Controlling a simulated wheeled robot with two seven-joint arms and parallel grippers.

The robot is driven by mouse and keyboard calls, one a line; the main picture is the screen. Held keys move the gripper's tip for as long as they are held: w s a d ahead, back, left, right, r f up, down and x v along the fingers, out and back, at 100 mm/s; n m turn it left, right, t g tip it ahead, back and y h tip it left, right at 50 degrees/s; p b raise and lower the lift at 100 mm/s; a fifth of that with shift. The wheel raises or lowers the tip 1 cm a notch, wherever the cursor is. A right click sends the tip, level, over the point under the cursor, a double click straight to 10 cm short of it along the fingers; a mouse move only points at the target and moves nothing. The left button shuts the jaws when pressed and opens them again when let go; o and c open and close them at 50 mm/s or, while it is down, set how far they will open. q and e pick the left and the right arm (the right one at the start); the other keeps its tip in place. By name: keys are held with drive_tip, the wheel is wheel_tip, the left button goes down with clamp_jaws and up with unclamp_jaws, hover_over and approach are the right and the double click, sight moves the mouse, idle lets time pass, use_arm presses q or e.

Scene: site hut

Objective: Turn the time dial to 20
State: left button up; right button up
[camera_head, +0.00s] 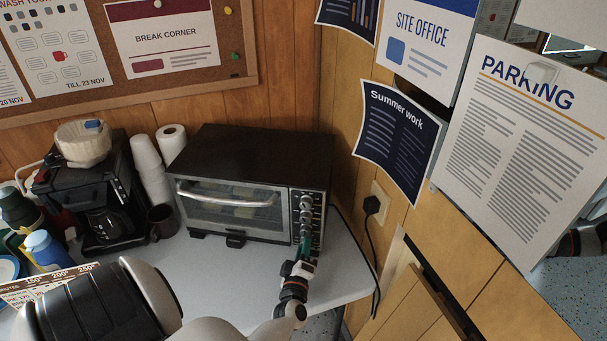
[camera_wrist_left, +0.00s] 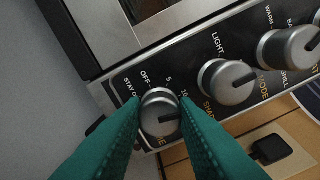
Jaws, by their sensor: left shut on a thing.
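The toaster oven (camera_head: 262,150) stands on the grey counter, its knobs in a column on the right of its front. My left gripper (camera_head: 307,243), with green fingers, is at the lowest knob in the head view. In the left wrist view the fingers (camera_wrist_left: 160,122) are shut on the time dial (camera_wrist_left: 158,105), one on each side. The dial's dark pointer mark points right, a little below the 10 label. STAY ON, OFF, 5 and 10 show around it; the marks beyond 10 are hidden by the right finger. My right gripper is not in view.
Above the time dial are the shade knob (camera_wrist_left: 228,82) and the mode knob (camera_wrist_left: 288,46). A coffee maker (camera_head: 92,190), stacked cups (camera_head: 152,170) and a dark mug (camera_head: 162,222) stand left of the oven. A plug (camera_head: 371,205) and cable are on the wall at right.

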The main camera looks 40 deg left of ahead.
use_arm(q)
drive_tip(key=m+p, duration=0.2)
drive_tip(key=m, duration=0.2)
drive_tip(key=shift+r+m, duration=0.15)
drive_tip(key=shift+m, duration=0.15)
drive_tip(key=m+p, duration=0.1)
drive_tip(key=m, duration=0.2)
drive_tip(key=shift+m, duration=0.4)
drive_tip(key=m+p, duration=0.1)
drive_tip(key=m, duration=0.2)
drive_tip(key=shift+w+m, duration=0.1)
drive_tip(key=shift+m, duration=2)
drive_tip(key=o, duration=1)
drive_tip(key=shift+f, duration=0.2)
